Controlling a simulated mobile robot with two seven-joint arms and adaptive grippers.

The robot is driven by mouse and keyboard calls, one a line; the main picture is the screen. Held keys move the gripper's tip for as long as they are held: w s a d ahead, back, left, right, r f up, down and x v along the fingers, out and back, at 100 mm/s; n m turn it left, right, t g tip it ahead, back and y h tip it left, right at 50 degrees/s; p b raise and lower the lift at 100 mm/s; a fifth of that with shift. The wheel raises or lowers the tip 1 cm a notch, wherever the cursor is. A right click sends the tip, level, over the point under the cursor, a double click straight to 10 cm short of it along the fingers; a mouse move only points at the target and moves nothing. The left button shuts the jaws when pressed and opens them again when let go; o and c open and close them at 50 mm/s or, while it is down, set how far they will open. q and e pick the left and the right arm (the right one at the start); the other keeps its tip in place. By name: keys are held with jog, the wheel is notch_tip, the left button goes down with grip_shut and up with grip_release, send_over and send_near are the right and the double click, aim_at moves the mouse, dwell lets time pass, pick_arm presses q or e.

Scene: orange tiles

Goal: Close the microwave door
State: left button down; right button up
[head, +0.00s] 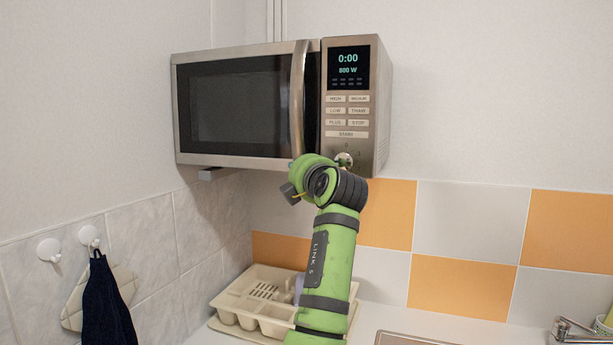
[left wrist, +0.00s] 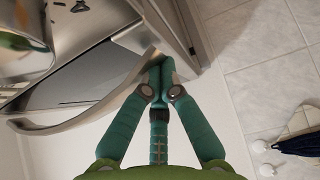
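The microwave (head: 357,110) is fixed high against the wall in the head view. Its door (head: 240,108) has a dark window and a curved metal handle (head: 298,95). The door looks almost flush with the control panel; I cannot tell if it is fully shut. My green arm reaches up to the lower right of the door, and its gripper is hidden there. In the left wrist view my left gripper (left wrist: 161,66) has its fingertips together with nothing seen between them. The tips overlap the door's metal edge near the handle (left wrist: 90,115); contact is unclear. My right gripper is out of view.
A cream dish rack (head: 255,300) sits on the counter below. A dark towel (head: 105,305) and a pot holder hang from white hooks (head: 50,249) on the left wall. A tap (head: 575,328) and sink edge are at the lower right. Space right of the microwave is clear.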

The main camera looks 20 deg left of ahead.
pick_arm(q)
jog(key=v, duration=1)
jog(key=s+a+f+m+g+h, duration=0.1)
jog(key=s+f+m+g+h, duration=0.35)
jog(key=f, duration=1.35)
jog(key=s+a+f+m+t+h, duration=0.15)
jog(key=f+m, duration=0.65)
jog(key=f, duration=0.9)
jog(key=s+d+f+m+g+h, duration=0.1)
jog(key=s+f+m+g+h, duration=0.15)
jog(key=s+f+m, duration=0.75)
jog(key=s+d+f+m+g+h, duration=0.25)
jog(key=s+f, duration=0.35)
jog(key=s, duration=0.5)
jog(key=s+d+f+m+g+h, duration=0.1)
jog(key=s+d+f+m+g, duration=0.15)
jog(key=s+f, duration=0.65)
jog(key=s+f+g+b, duration=0.1)
jog(key=s+f, duration=0.1)
jog(key=f, duration=1)
jog(key=s+f, duration=0.3)
jog(key=f, duration=0.8)
jog(key=s+a+f+m+g, duration=0.1)
jog(key=s+a+f, duration=0.1)
jog(key=s+f, duration=1)
jog(key=shift+s+a+f+b, duration=0.3)
jog(key=shift+s+f+b, duration=0.1)
jog(key=shift+s, duration=0.8)
